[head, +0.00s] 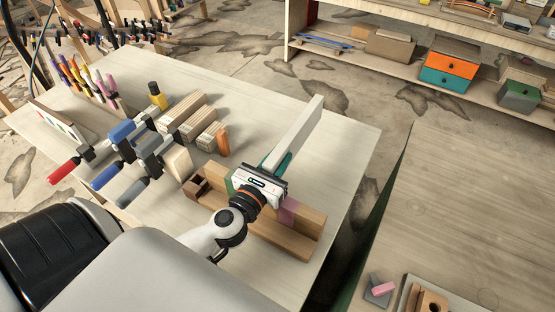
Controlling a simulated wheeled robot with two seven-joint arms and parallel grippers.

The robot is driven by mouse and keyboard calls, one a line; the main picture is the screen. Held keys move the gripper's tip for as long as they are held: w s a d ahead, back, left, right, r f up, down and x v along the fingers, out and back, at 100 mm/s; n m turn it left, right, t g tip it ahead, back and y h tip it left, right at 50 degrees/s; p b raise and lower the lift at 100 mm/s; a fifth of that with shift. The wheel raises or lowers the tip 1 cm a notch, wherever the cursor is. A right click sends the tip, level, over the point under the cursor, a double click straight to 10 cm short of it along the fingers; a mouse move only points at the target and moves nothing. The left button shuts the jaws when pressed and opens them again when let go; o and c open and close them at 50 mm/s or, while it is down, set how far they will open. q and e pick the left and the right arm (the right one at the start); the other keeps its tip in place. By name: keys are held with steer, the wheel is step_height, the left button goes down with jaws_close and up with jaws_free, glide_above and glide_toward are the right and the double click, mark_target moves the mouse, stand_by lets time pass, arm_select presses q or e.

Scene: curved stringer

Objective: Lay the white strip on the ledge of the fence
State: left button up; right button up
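The white strip (298,128) is a long pale bar that runs from my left gripper toward the upper right. My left gripper (270,168) is above the fence and appears shut on the near end of the strip; its fingertips are mostly hidden by its own body. The fence (303,232) is a long stepped wooden piece on the table, with a purple patch and a green patch along it. My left gripper hides its middle. I cannot tell whether the strip touches anything below. My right gripper is not in view.
The pale table (340,160) is clear right of the strip. Wooden blocks (185,112), an orange piece (222,140) and several clamps (125,160) stand left of the fence. Another table (470,210) is at the right, across a gap. A shelf with boxes (449,66) is behind.

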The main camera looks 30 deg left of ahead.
arm_select(q)
steer(key=shift+o, duration=1.4)
steer(key=shift+s+d+f, duration=0.15)
steer(key=shift+f, duration=0.7)
steer(key=shift+r, duration=0.15)
steer(key=shift+r+p, duration=0.45)
steer(key=shift+r, duration=0.05)
steer(key=s+b, duration=0.5)
steer(key=s, duration=0.6)
steer(key=shift+s+d+r, duration=0.25)
steer(key=shift+s+r, duration=0.05)
steer(key=shift+s, duration=0.05)
